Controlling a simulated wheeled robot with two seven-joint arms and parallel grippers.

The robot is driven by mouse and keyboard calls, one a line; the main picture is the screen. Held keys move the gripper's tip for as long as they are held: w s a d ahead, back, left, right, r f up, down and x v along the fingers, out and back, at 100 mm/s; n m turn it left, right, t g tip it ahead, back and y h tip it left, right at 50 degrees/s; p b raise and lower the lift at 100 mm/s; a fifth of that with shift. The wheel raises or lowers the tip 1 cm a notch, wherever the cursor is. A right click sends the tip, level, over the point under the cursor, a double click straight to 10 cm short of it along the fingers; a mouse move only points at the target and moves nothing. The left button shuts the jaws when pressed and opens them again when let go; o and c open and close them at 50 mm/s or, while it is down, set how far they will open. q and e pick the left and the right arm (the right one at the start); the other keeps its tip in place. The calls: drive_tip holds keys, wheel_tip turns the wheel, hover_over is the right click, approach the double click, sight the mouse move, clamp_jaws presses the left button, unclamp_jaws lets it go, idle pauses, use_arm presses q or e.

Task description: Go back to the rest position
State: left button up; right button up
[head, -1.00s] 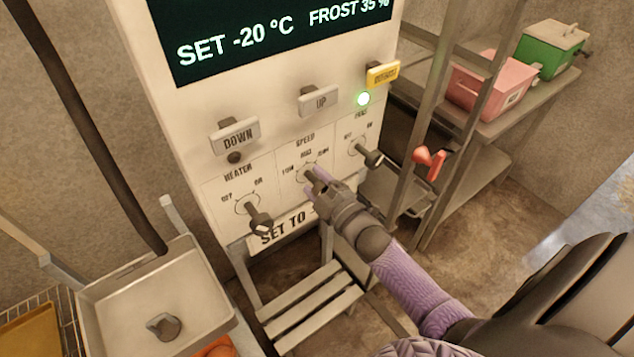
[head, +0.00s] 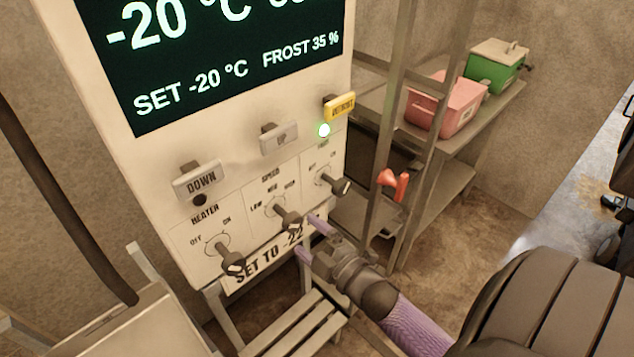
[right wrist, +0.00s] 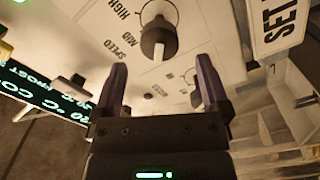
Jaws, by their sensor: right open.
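My right gripper (head: 308,237) is open and empty in front of the lower part of the white control panel (head: 180,240), just below and right of the speed knob (head: 288,218). In the right wrist view the speed knob (right wrist: 158,42) stands beyond the two open fingertips (right wrist: 161,72), with nothing between the jaws. The heater knob (head: 232,262) and a third knob (head: 340,186) stand to either side. My left gripper is not in view.
The display (head: 215,60) reads SET -20 °C and FROST 35 %. A metal frame post (head: 385,150) with a red handle (head: 393,183) stands right of the panel. A slatted step (head: 300,325) lies below; pink (head: 445,105) and green (head: 495,68) boxes sit on a shelf.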

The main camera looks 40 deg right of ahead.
drive_tip(key=s, duration=0.2)
drive_tip(key=shift+s+d, duration=0.1)
drive_tip(key=shift+s, duration=0.3)
drive_tip(key=s+a+f+m+g+h+b, duration=0.1)
drive_tip(key=s+f+m+g+b, duration=0.35)
drive_tip(key=f, duration=1.05)
drive_tip(key=s+a+f+m+g+h+b, duration=0.1)
drive_tip(key=s+a+f+m+g+b, duration=0.25)
drive_tip(key=f, duration=1.05)
drive_tip(key=s+a+f+m+g+b, duration=0.1)
drive_tip(key=s+f+g+b, duration=0.2)
drive_tip(key=s+f, duration=0.4)
drive_tip(key=s+a+f+m+g+b, duration=0.1)
drive_tip(key=s+f+g, duration=0.5)
drive_tip(key=s, duration=0.8)
wheel_tip(320, 180, down, 3)
drive_tip(key=shift+a+r+m+y+b, duration=0.25)
drive_tip(key=shift+m+b, duration=0.25)
drive_tip(key=shift+b, duration=0.7)
drive_tip(key=shift+s, duration=0.1)
